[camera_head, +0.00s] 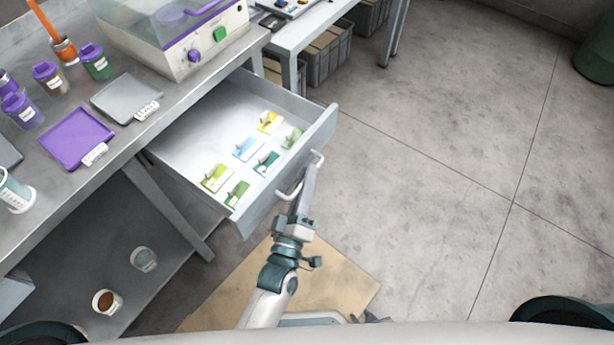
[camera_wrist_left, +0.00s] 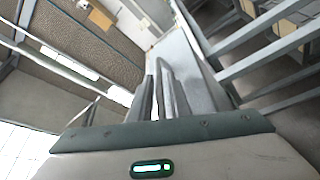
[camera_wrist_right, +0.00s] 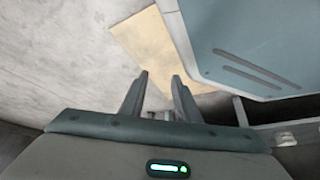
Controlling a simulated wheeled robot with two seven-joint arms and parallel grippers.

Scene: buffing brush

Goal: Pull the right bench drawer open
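The bench drawer (camera_head: 262,200) is pulled well out from under the grey bench top, and its inside shows. Several small green, yellow and blue packets (camera_head: 247,149) lie on its floor. Its pale bar handle (camera_head: 318,159) is on the front panel. My left gripper (camera_head: 307,182) is at the middle of this handle, its fingers covering part of the bar. My right gripper (camera_wrist_right: 158,90) is open and empty, low above the floor.
A lower shelf (camera_head: 165,268) carries two cups. A tan mat (camera_head: 225,290) lies below the drawer.

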